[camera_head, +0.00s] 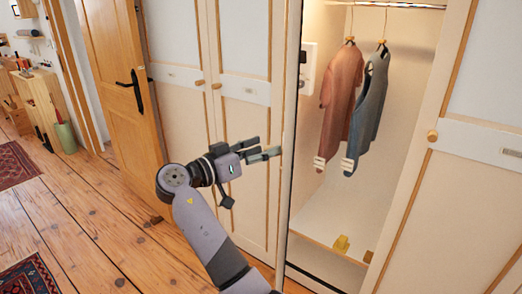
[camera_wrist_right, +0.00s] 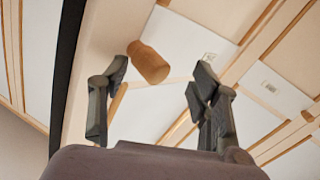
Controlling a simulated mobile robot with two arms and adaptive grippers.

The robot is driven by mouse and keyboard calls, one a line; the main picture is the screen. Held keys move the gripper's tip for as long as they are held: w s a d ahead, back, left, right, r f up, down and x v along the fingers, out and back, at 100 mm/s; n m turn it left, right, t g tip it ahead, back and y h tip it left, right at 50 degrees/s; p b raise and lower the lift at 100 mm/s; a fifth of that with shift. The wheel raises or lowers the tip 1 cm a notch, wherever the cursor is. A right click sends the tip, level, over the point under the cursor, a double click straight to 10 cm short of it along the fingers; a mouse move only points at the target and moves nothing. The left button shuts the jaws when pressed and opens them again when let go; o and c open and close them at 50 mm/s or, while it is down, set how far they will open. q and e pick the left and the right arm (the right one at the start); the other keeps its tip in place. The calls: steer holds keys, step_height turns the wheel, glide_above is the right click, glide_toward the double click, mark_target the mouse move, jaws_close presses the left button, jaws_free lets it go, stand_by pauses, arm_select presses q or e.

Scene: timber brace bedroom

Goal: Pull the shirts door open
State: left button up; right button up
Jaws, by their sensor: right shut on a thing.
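The wardrobe compartment with a red-brown shirt (camera_head: 342,95) and a grey-blue shirt (camera_head: 370,105) on hangers stands open. The shirts door (camera_head: 291,120) is swung out and shows nearly edge-on at the left of the opening. My right gripper (camera_head: 275,153) is at the outer face of this door, about halfway up. In the right wrist view, the round wooden knob (camera_wrist_right: 148,62) is between the fingers of my right gripper (camera_wrist_right: 160,80), close to the left finger. The gripper is shut on it. In the head view, the knob is hidden by the fingers. My left gripper is out of view.
Shut wardrobe doors with wooden knobs (camera_head: 216,86) stand to the left, and another door with a knob (camera_head: 433,135) to the right. A wooden room door (camera_head: 122,95) with a black handle is further left.

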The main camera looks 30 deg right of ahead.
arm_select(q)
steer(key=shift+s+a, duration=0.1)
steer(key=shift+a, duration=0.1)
arm_select(e)
steer(key=shift+w+f, duration=0.15)
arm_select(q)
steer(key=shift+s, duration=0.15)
arm_select(e)
step_height(320, 180, up, 10)
steer(key=shift+a, duration=0.1)
steer(key=shift+c, duration=0.3)
